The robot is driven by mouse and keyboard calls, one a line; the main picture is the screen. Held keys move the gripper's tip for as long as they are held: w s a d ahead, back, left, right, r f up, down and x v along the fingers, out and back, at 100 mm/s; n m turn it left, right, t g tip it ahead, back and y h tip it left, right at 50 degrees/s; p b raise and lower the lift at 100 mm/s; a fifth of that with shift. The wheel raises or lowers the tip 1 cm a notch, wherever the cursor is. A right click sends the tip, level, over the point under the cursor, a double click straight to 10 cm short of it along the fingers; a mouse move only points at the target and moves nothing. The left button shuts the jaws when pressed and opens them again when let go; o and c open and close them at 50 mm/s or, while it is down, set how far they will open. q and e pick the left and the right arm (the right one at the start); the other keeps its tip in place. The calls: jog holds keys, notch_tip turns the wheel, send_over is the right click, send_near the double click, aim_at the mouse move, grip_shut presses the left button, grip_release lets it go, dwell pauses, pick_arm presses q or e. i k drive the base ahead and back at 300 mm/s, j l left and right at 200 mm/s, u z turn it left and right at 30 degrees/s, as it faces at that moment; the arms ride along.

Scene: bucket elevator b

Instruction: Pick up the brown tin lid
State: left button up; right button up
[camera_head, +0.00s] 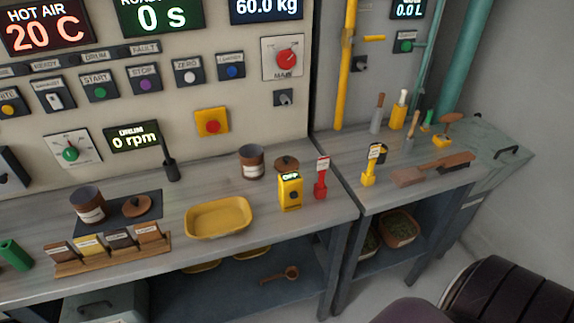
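A brown tin lid (137,207) with a small knob lies on a dark mat at the left of the workbench. A brown tin (87,205) with a pale label stands beside it on the same mat, open at the top. A second brown lid (286,162) with a knob lies further right, partly hidden behind a yellow device marked OFF. A second brown tin (251,161) stands just left of that lid. Neither of my grippers is in view.
A yellow tray (218,218) sits mid-bench. A rack of small packets (110,250) stands in front of the mat. A yellow OFF device (290,192) and a red tagged item (321,180) stand near the bench's right end. A black upright handle (170,162) rises behind the mat.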

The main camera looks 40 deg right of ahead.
aim_at(286, 164)
jog(key=i+l+z, duration=0.15)
jog(key=l, duration=0.3)
jog(key=l+z, duration=0.1)
jog(key=l, duration=0.3)
jog(key=i+l+z, duration=0.15)
jog(key=l, duration=0.3)
jog(key=i+l+z, duration=0.15)
jog(key=l, duration=0.25)
jog(key=i, duration=0.05)
